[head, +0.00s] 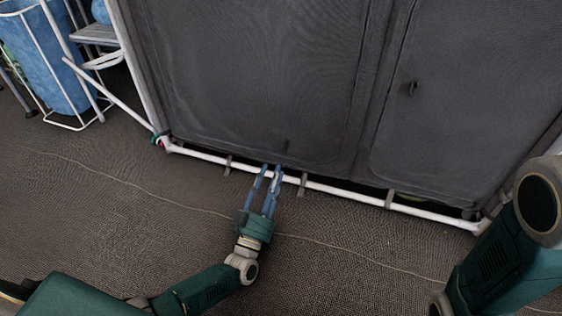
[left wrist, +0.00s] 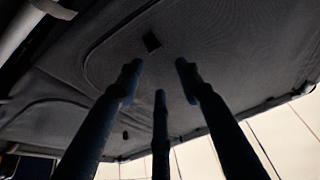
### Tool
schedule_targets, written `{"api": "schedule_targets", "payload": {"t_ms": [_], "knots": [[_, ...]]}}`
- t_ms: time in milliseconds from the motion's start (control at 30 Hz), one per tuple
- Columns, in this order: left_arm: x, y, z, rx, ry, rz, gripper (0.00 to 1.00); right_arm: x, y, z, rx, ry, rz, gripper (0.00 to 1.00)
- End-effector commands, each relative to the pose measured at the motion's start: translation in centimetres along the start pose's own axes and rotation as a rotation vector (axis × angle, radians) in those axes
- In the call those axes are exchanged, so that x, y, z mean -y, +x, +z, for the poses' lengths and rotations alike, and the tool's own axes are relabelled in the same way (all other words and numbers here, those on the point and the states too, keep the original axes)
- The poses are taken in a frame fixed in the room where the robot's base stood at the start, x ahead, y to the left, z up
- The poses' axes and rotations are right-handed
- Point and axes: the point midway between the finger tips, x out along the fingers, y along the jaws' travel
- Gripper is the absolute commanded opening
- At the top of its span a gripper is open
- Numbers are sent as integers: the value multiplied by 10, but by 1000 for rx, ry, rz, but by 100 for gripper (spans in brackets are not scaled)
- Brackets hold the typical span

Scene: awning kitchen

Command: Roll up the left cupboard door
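The left cupboard door (head: 250,70) is a dark grey fabric panel, hanging down closed, with a small dark tab (head: 288,145) near its lower edge. My left gripper (head: 272,172) is at the white bottom bar (head: 330,188), just below that tab. Its fingers are spread and nothing shows between them. In the left wrist view my left gripper (left wrist: 160,75) points its separated fingers at grey fabric (left wrist: 230,65) with a dark tab (left wrist: 151,41) just beyond the tips. I cannot tell whether they touch it. My right gripper is out of view.
The right cupboard door (head: 470,110) hangs closed, with its own small tab (head: 411,88). A blue cylinder (head: 40,60) in a white wire frame stands at the upper left beside a grey step (head: 95,34). The dark carpet (head: 110,190) in front is largely clear.

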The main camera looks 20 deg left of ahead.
Motion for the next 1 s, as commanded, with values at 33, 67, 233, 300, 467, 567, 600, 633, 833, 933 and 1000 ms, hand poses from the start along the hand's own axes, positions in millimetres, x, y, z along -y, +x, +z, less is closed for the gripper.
{"api": "schedule_targets", "payload": {"t_ms": [33, 67, 233, 300, 467, 567, 600, 633, 833, 933, 1000], "knots": [[0, 9, 9, -4, 0, 0, 36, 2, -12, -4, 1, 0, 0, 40], [0, 16, 11, -4, 0, 1, 36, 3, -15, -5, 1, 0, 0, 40], [0, 45, 23, -3, 0, 0, 36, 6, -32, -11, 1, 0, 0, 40], [0, 56, 20, -2, -1, 0, 36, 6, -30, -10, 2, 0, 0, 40], [0, 70, 19, 0, 0, 0, 36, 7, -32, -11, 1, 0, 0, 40], [0, 73, 19, 2, 0, 0, 36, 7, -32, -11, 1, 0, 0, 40], [0, 73, 19, 2, 0, 0, 36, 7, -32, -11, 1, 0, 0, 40], [0, 74, 19, 2, 0, 0, 36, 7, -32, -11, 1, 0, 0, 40], [0, 73, 18, 2, -1, 0, 30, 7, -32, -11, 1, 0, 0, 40], [0, 73, 18, 1, 0, 0, 10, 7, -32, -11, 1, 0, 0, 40], [0, 73, 18, 1, -1, -1, 0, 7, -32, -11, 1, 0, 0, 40]]}}
